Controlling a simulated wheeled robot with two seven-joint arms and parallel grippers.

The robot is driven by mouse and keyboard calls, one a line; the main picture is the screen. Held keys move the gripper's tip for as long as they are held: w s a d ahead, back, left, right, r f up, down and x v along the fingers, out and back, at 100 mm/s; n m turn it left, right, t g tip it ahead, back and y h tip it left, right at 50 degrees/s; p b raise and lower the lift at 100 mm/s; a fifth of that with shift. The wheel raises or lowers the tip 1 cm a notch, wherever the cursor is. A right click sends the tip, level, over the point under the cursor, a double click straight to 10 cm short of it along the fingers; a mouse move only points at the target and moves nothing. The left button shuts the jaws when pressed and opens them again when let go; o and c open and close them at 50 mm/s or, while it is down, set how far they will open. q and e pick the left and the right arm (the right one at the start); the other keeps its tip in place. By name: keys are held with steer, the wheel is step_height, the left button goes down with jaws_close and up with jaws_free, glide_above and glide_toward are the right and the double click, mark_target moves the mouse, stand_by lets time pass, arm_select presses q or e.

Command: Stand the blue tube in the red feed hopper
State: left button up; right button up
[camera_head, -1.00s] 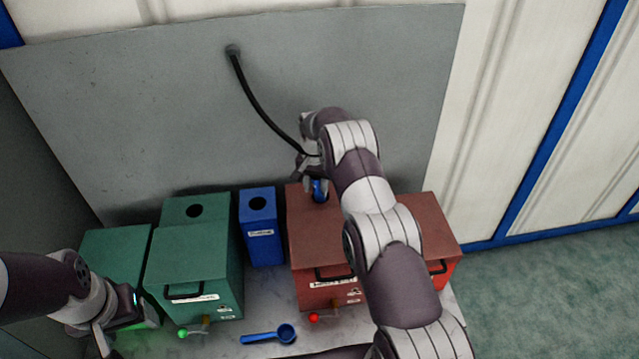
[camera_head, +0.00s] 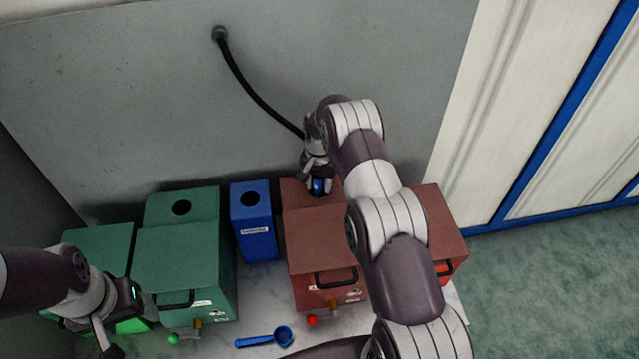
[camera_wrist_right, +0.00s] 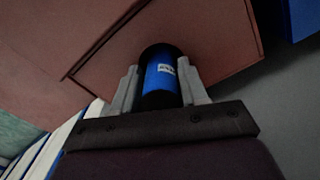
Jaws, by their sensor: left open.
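The blue tube (camera_head: 318,186) is upright at the round hole in the back top of the red feed hopper (camera_head: 322,245). In the right wrist view the tube (camera_wrist_right: 163,78) has a small white label, and the dark hole in the red top surrounds its far end. How deep it sits is hidden. My right gripper (camera_head: 317,178) is above the hopper with its two fingers shut on the tube's sides. The black hose from the panel runs to behind this gripper, and its end is hidden. My left gripper (camera_head: 128,325) is open and empty in front of the green boxes.
A blue box (camera_head: 255,240) with a round hole stands left of the red hopper. Green boxes (camera_head: 182,262) stand further left. A second red box (camera_head: 440,225) is at right, partly behind my right arm. A blue scoop (camera_head: 265,338) lies on the table in front.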

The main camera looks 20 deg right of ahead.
steer(key=o, duration=0.3)
steer(key=shift+a, duration=0.1)
steer(key=shift+r, duration=0.35)
step_height(320, 180, up, 6)
steer(key=shift+r+b, duration=0.1)
steer(key=shift+b, duration=0.6)
step_height(320, 180, up, 6)
steer(key=p, duration=0.3)
